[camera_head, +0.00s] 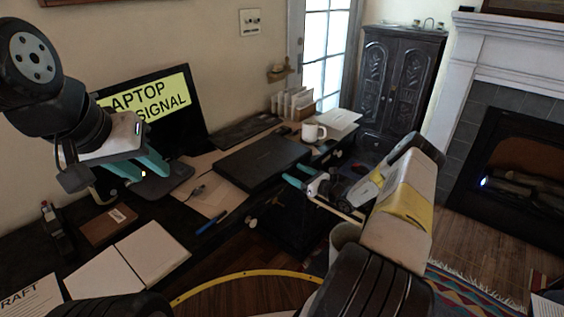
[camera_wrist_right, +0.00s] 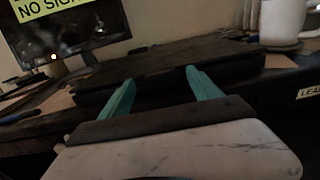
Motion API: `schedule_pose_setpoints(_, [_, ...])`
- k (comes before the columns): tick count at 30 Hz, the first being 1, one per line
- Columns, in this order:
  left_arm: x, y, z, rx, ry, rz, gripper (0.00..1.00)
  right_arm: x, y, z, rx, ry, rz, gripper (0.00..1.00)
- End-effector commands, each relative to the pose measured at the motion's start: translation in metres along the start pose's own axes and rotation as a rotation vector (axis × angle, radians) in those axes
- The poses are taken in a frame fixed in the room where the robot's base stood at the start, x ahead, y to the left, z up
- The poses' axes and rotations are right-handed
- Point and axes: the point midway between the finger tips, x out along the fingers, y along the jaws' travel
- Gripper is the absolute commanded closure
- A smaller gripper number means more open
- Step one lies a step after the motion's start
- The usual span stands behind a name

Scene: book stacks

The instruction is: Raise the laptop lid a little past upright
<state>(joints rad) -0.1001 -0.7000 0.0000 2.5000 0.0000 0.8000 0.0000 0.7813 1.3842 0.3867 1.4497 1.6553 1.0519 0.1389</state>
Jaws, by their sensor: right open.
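The laptop (camera_head: 262,162) is a flat black slab lying on the desk, its lid closed. It also shows in the right wrist view (camera_wrist_right: 165,58) as a dark slab just beyond the fingers. My right gripper (camera_head: 295,174) is open and empty at the laptop's front right edge. Its two teal fingertips show apart in the right wrist view (camera_wrist_right: 160,80), pointing at the laptop's front edge; whether they touch it I cannot tell. My left gripper (camera_head: 154,172) is open and empty, with teal fingers apart in front of the monitor, away from the laptop.
A monitor (camera_head: 187,117) with a yellow sign stands at the back left. A white mug (camera_head: 313,132) and a file rack (camera_head: 293,104) stand behind the laptop. An open notebook (camera_head: 140,257) and a blue pen (camera_head: 207,227) lie on the desk's left part.

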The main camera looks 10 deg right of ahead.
Motion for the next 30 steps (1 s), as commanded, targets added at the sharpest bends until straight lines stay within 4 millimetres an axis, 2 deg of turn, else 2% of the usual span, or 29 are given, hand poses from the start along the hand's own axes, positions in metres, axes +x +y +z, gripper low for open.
schedule_pose_setpoints(1, [0.0,0.0,0.0,0.0,0.0,0.0,0.64,0.008,0.001,0.0,-0.002,-0.001,0.003,0.27])
schedule_pose_setpoints(6, [0.0,0.0,0.0,0.0,0.0,0.0,0.64,0.022,0.0,0.0,-0.002,0.001,0.002,0.27])
schedule_pose_setpoints(15, [0.0,0.0,0.0,0.0,0.0,0.0,0.64,0.025,0.0,0.0,-0.001,0.001,0.001,0.27])
schedule_pose_setpoints(26, [0.0,0.0,0.0,0.0,0.0,0.0,0.64,0.024,0.0,0.0,-0.002,0.001,0.001,0.98])
schedule_pose_setpoints(30, [0.0,0.0,0.0,0.0,0.0,0.0,0.64,0.024,0.0,0.0,-0.002,0.001,0.001,1.0])
